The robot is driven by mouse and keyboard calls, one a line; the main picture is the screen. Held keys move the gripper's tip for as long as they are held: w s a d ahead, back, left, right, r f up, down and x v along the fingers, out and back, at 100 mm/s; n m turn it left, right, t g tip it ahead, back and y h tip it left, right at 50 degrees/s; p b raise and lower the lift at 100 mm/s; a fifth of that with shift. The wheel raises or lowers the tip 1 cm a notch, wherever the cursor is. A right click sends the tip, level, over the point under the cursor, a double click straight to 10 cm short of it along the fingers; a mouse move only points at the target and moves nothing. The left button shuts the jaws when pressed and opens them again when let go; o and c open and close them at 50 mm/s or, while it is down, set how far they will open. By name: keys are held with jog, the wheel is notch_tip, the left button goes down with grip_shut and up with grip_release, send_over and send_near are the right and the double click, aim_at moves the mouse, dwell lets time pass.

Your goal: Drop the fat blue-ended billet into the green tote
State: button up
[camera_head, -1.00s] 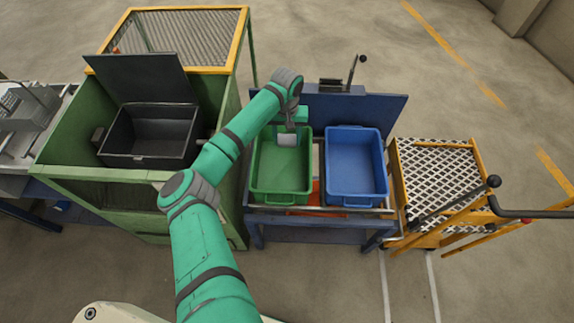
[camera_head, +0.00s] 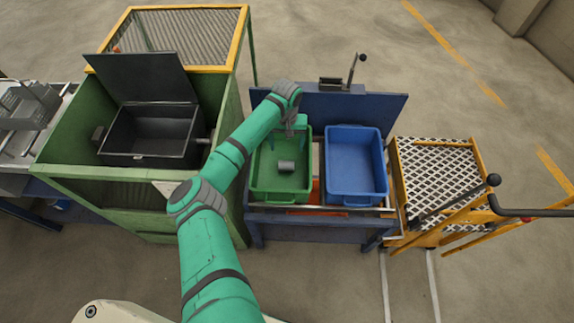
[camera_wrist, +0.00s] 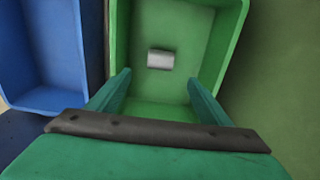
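The billet (camera_head: 286,166) is a short, fat grey cylinder inside the green tote (camera_head: 266,196). In the wrist view the billet (camera_wrist: 160,60) lies on its side, slightly blurred, apart from my fingers. I cannot tell whether it touches the tote floor. No blue end shows on it. My gripper (camera_head: 289,143) is over the back part of the green tote. In the wrist view its two fingers (camera_wrist: 158,78) are spread wide with nothing between them, above the green tote (camera_wrist: 228,30).
A blue tote (camera_head: 354,168) stands empty right of the green one on a blue bench. A green furnace cabinet (camera_head: 62,165) with an open black box (camera_head: 150,132) is at left. A yellow cart (camera_head: 440,175) with a mesh top stands at right.

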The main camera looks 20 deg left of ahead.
notch_tip(320, 180, up, 11)
dwell(0.7)
jog(key=shift+a+f, duration=0.1)
jog(key=shift+f, duration=0.05)
